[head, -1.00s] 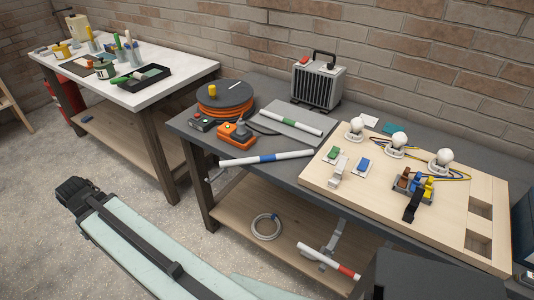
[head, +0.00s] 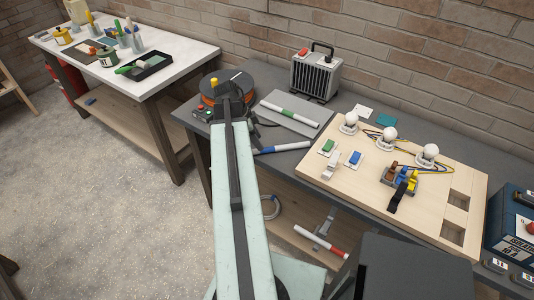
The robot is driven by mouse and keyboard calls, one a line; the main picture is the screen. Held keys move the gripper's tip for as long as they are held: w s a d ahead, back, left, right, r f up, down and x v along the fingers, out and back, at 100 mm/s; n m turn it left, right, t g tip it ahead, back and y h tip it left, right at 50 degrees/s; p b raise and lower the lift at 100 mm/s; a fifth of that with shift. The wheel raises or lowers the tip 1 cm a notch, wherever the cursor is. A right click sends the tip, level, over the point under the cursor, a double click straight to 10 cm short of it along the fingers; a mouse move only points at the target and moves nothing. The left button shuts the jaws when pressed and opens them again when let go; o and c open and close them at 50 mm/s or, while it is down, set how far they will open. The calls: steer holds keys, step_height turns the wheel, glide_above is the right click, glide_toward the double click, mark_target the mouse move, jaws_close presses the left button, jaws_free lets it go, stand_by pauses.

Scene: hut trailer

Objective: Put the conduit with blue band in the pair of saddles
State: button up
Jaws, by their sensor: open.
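The conduit with blue band (head: 292,147) is a white tube with a blue ring, lying on the dark workbench near its front edge. My gripper (head: 229,92) is the dark end of my arm, above the left part of the bench in front of the orange cable reel. It is empty and apart from the conduit's visible part; its fingertips are hard to make out. I cannot clearly pick out the pair of saddles; a pale upright clip (head: 331,163) and a black one (head: 398,197) stand on the wooden board.
A green-banded conduit (head: 290,113) lies on a grey sheet behind. A red-banded conduit (head: 320,241) is on the lower shelf. The wooden board (head: 325,185) carries bulbs and switches. A heater (head: 315,75) stands by the wall. A blue box (head: 514,225) is at right.

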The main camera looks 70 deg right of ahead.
mark_target(267, 150)
steer(key=b+x, duration=0.4)
steer(key=x, duration=0.2)
steer(key=shift+d+b, duration=0.15)
steer(key=shift+b, duration=0.2)
steer(key=shift+r, duration=0.25)
jaws_close()
